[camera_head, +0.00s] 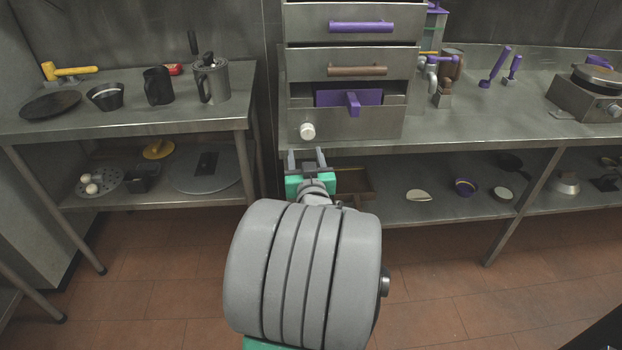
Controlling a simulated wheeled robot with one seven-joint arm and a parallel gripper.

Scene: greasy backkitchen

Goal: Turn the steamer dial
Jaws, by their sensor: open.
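The steamer (372,126) is a grey metal stack of drawer-like tiers on the counter. Its dial, a small white round knob (307,131), is on the lower left of its bottom front panel. My gripper (306,158) is just below the dial in the picture, pointing away from me toward the steamer. Its two fingers are apart with nothing seen between them. No contact with the dial shows. My arm hides the floor and part of the shelf behind it.
Purple (361,27) and brown (357,71) handles stick out above, and a purple pull (353,103) sits in the bottom tier's opening. A side table (130,127) with a pan, mugs and a grinder-like pot stands left. A lower shelf (430,213) holds small dishes.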

